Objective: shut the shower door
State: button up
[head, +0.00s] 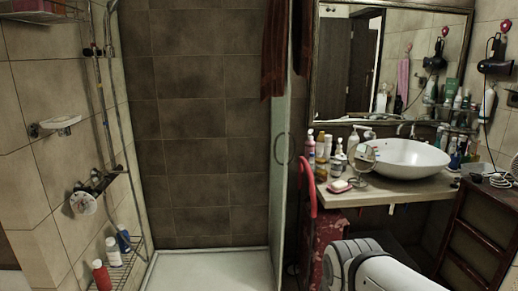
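The shower door (281,205) is a narrow glass panel seen almost edge-on, at the right side of the shower opening. A round ring-shaped handle (276,148) shows on it at mid height. The door stands open, and the opening to its left shows the tiled back wall and the white shower tray (210,270). Dark red cloth (274,50) hangs at the top of the panel. A white rounded link of my arm shows at the lower right. My gripper is not in view.
A counter (400,193) with a white bowl basin (410,157), bottles and a small round mirror stands right of the door. A red curved object (311,180) is close beside the door. Shelves with bottles line the left wall. A dark cabinet (475,240) stands at right.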

aim_at(281, 108)
jog(key=z, duration=0.05)
jog(key=i, duration=1)
jog(key=u, duration=0.05)
